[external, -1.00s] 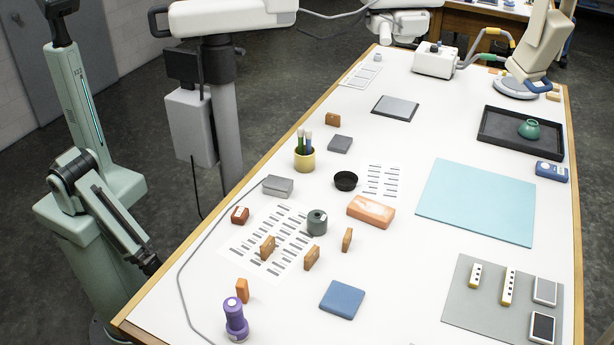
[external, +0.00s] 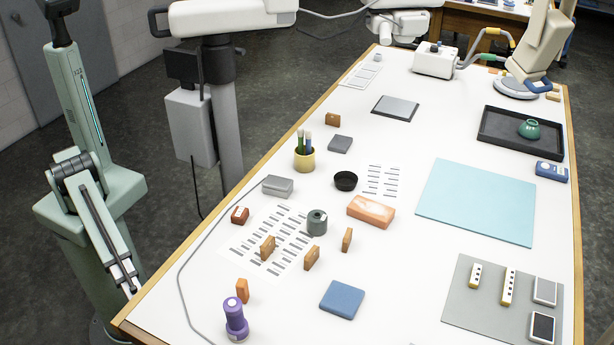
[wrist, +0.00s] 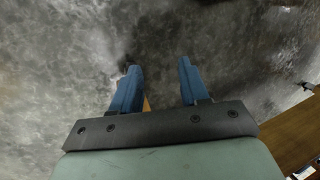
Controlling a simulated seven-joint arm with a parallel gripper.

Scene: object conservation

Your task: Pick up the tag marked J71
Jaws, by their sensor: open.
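Several small tan-brown upright tags stand on the white table: one (external: 267,248) on the printed sheet, one (external: 312,258) at the sheet's edge, one (external: 347,240) to its right, and one (external: 332,119) farther back.
A blue pad (external: 342,299) lies right of the tags.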

